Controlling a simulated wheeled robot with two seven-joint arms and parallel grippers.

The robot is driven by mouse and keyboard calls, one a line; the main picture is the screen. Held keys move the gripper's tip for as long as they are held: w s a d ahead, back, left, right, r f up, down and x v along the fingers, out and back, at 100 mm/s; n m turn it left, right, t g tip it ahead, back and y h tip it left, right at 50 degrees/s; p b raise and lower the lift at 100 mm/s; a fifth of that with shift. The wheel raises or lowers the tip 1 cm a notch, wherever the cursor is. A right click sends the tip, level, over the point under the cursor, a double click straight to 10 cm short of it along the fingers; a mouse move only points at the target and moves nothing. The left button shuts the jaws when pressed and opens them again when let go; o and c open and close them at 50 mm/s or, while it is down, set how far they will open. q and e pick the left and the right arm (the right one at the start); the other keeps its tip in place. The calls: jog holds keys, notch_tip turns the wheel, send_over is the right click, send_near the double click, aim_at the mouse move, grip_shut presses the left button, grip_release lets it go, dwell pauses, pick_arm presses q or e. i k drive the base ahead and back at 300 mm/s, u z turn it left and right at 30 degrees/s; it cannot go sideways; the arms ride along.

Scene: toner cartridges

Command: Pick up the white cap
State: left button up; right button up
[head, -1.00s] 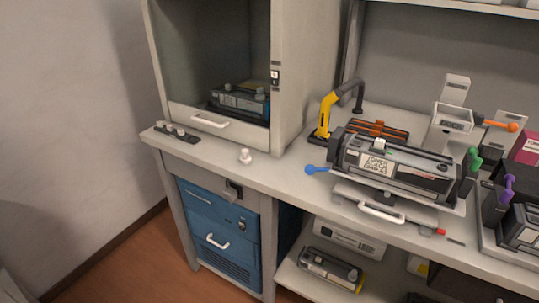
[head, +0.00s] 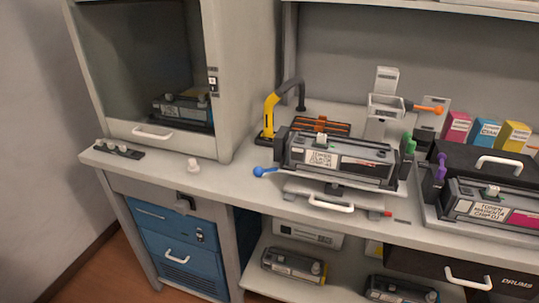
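A small white cap (head: 193,165) stands alone on the light worktop, in front of the cabinet's right side. More small pale caps (head: 121,149) sit in a dark strip holder at the worktop's left end. Another small white piece (head: 321,138) is on top of the black toner cartridge (head: 340,160) in the middle. Neither of my grippers shows in the head view.
The open cabinet (head: 150,133) holds a cartridge. A yellow bent arm (head: 270,115) and a blue-knobbed lever (head: 264,171) are right of the cap. A magenta-labelled cartridge (head: 490,205) sits at right. Bare worktop surrounds the cap.

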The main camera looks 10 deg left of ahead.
aim_at(193, 168)
jog(key=z, duration=3.45)
jog(key=k, duration=1.4)
jog(key=u, duration=0.95)
